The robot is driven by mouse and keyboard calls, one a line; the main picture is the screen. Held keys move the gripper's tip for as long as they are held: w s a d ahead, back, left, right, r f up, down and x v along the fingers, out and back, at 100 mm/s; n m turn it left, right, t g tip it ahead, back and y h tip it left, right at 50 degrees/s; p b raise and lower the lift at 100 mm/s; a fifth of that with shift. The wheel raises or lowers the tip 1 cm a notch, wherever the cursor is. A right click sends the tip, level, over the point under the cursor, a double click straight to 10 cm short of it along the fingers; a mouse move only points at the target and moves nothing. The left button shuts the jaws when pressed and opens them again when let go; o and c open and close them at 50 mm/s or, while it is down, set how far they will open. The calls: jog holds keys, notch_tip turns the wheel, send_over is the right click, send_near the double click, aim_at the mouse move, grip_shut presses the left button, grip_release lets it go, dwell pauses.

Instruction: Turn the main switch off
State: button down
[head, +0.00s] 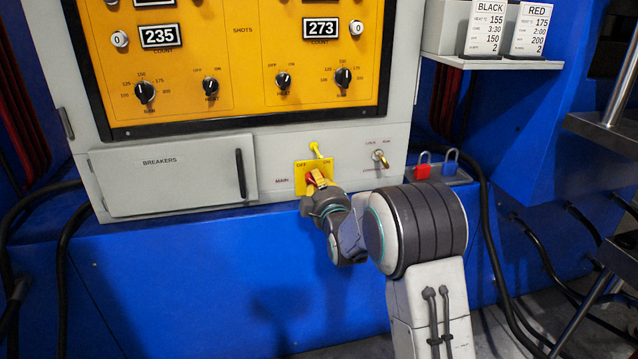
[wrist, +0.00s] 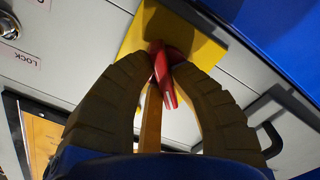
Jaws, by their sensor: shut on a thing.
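The main switch is a red handle (head: 316,178) on a yellow plate (head: 300,187) marked OFF at its left and ON at its right, on the grey panel beside the word MAIN. My gripper (head: 319,187) reaches it from the front and hides part of the plate. In the wrist view my gripper (wrist: 162,68) has both ribbed fingers closed on the red handle (wrist: 166,82), with the yellow plate (wrist: 205,50) behind. The handle's exact angle between OFF and ON is hard to tell.
A grey breakers door (head: 170,178) lies left of the switch. A key switch (head: 380,158) is to the right, then a red padlock (head: 422,171) and a blue padlock (head: 449,167). The yellow control panel (head: 230,60) is above. Dark cables hang at both sides.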

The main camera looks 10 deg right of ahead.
jog(key=shift+a+f, duration=0.1)
jog(key=c, duration=1.1)
grip_release()
jog(key=s, duration=1.2)
